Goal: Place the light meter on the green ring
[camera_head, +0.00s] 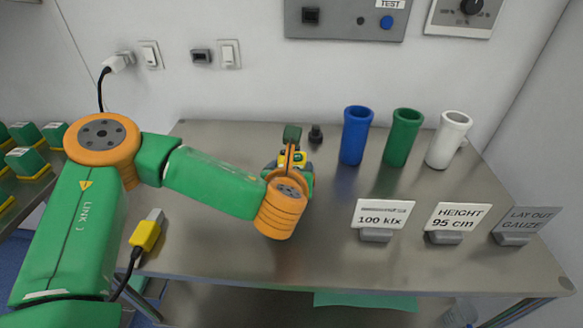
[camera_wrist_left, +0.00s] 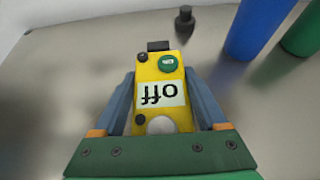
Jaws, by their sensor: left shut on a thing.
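The light meter (camera_wrist_left: 160,92) is yellow, with a display reading "off", upside down in the left wrist view, a green round button and a white dome. My left gripper (camera_wrist_left: 161,78) is shut on it, one finger along each side. In the head view the meter (camera_head: 300,158) is a small yellow patch, mostly hidden by my left gripper (camera_head: 289,168) and wrist. I cannot tell whether it touches the table. I see no green ring on the bare tabletop; my left arm hides part of it. My right gripper is not in view.
The steel table (camera_head: 330,255) holds blue (camera_head: 355,135), green (camera_head: 402,137) and white (camera_head: 448,140) cylinders, and a small black knob-like object (camera_head: 316,134). Label stands, including "100 klx" (camera_head: 382,217), line the right front. A yellow plug (camera_head: 145,236) lies left. The front middle is clear.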

